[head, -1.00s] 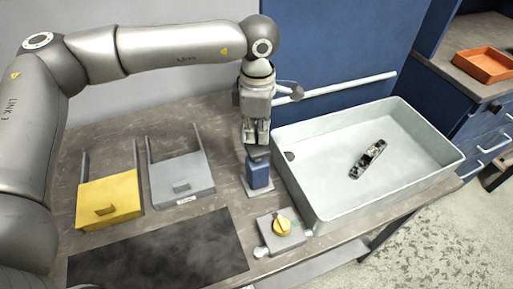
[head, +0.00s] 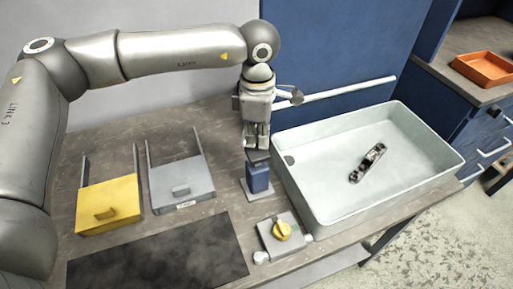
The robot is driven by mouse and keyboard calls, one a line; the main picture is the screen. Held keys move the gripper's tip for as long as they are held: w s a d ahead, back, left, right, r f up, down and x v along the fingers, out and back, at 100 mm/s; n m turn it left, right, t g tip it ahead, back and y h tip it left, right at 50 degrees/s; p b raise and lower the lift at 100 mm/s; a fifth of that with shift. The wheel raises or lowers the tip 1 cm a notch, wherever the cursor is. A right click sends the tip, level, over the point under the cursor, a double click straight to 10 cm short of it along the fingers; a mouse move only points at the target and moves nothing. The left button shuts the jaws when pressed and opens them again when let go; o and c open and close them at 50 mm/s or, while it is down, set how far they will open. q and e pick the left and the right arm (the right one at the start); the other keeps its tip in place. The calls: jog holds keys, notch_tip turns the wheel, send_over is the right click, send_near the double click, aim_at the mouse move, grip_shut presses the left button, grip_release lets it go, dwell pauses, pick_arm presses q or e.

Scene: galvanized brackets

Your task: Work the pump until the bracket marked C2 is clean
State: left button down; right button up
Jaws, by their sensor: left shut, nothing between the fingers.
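The pump (head: 258,178) is a small blue block with a dark top on a grey base plate, left of the basin. My left gripper (head: 257,146) is shut, pointing down right over the pump's dark top; whether it touches the top I cannot tell. A bracket (head: 368,163) lies in the pale basin (head: 331,222), dark and blotched over much of its metal surface. Its mark is too small to read. My right gripper is not in view.
A box with a yellow knob (head: 283,231) sits in front of the pump. A yellow drawer-like block (head: 108,205) and a grey one (head: 182,185) stand at left, behind a dark mat (head: 160,255). An orange tray (head: 484,68) sits on the far right shelf.

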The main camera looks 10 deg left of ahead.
aim_at(257, 151)
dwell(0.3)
pick_arm(q)
jog(key=shift+s+f+b, duration=0.1)
jog(key=shift+f+b, duration=2.2)
jog(key=shift+f, duration=0.25)
jog(key=shift+r+p, duration=0.45)
jog(key=shift+r, duration=0.25)
jog(key=shift+r+p, duration=0.7)
jog(key=shift+r, duration=1.1)
jog(key=shift+f, duration=0.15)
